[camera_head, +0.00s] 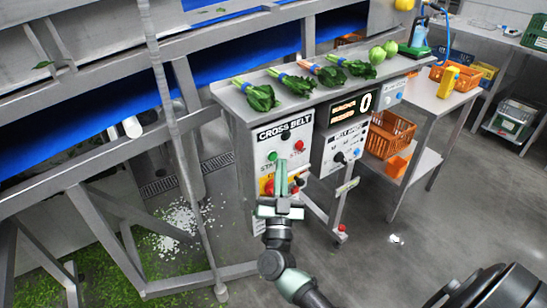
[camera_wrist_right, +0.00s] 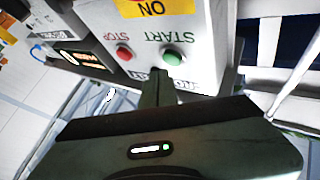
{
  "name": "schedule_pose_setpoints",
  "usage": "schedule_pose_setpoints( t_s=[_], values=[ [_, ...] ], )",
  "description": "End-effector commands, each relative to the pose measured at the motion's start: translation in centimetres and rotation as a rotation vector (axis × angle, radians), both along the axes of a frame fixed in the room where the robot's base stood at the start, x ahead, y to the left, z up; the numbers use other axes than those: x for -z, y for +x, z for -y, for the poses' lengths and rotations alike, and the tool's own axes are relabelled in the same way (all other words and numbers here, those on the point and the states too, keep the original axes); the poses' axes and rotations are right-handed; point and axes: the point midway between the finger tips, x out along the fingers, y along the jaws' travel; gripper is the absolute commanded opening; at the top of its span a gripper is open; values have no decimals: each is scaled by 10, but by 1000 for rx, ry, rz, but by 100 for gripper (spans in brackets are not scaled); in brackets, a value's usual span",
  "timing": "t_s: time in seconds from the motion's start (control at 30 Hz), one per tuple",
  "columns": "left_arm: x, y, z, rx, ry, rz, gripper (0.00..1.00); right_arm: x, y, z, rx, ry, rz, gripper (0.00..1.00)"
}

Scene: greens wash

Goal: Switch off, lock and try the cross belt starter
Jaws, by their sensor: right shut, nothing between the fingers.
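The cross belt starter (camera_head: 262,140) is a white panel on the front of the steel bench, labelled CROSS BELT. It carries a green START button (camera_head: 272,156) and a red STOP button (camera_head: 299,146). A yellow and red switch (camera_head: 268,186) sits below them, partly hidden by my gripper. My right gripper (camera_head: 282,172) is shut and empty in front of the panel's lower half. In the right wrist view the panel is upside down, with START (camera_wrist_right: 172,57), STOP (camera_wrist_right: 123,52) and a yellow ON label (camera_wrist_right: 150,8). Contact is unclear. My left gripper is not in view.
Several bunches of greens (camera_head: 262,97) lie on the bench top. A second panel with a display (camera_head: 347,108) adjoins on the right. A post with a red part (camera_head: 342,229) stands right of my gripper. Orange crates (camera_head: 390,134) are further right. Open floor lies at front right.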

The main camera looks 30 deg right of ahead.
Motion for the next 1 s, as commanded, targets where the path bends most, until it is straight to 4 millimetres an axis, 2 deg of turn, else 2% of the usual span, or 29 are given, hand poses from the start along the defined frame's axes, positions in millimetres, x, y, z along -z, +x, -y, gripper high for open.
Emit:
schedule_pose_setpoints(
  t_s=[1.0],
  values=[
    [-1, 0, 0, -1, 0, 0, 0, 0, 9, -1, 0, 0, 0, 0]
  ],
)
